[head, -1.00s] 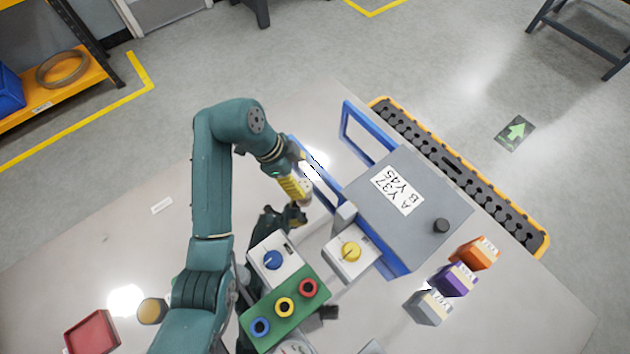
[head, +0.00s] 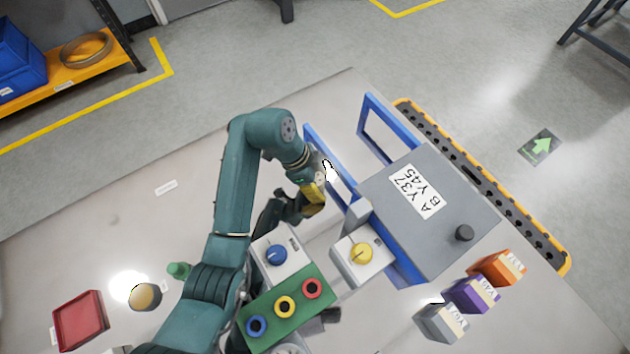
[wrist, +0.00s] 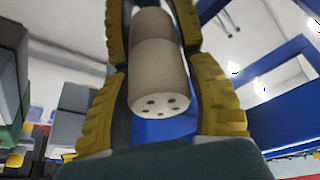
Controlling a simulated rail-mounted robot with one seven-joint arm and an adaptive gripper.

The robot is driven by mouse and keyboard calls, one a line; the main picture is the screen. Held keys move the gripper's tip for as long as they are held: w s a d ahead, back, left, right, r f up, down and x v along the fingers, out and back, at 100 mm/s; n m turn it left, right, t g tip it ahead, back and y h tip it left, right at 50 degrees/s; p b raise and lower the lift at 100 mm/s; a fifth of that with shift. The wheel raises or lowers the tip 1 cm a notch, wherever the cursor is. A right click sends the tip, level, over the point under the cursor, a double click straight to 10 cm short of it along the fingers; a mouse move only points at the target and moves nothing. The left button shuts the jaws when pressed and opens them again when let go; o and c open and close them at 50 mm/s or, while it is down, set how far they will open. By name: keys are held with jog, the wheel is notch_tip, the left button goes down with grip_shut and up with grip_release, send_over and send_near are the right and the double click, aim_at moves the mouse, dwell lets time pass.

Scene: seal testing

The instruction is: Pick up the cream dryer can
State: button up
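The cream dryer can (wrist: 158,78) is a pale cylinder with small dark holes in its near end. It lies between the two yellow ridged fingers of my gripper (wrist: 158,30) in the wrist view. The fingers are close along both sides and appear shut on it. In the head view my gripper (head: 314,195) points downward beside the left blue frame of the grey machine. The can is mostly hidden there behind the fingers. I cannot tell whether the can touches a surface.
The grey machine (head: 455,195) and its blue frames (head: 376,128) stand close right. Knob boxes (head: 362,262) and a green button panel (head: 268,308) are in front. Orange (head: 497,268), purple (head: 471,294) and grey (head: 441,323) boxes stand right.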

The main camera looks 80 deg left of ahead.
jog(key=c, duration=0.8)
jog(key=shift+r, duration=0.1)
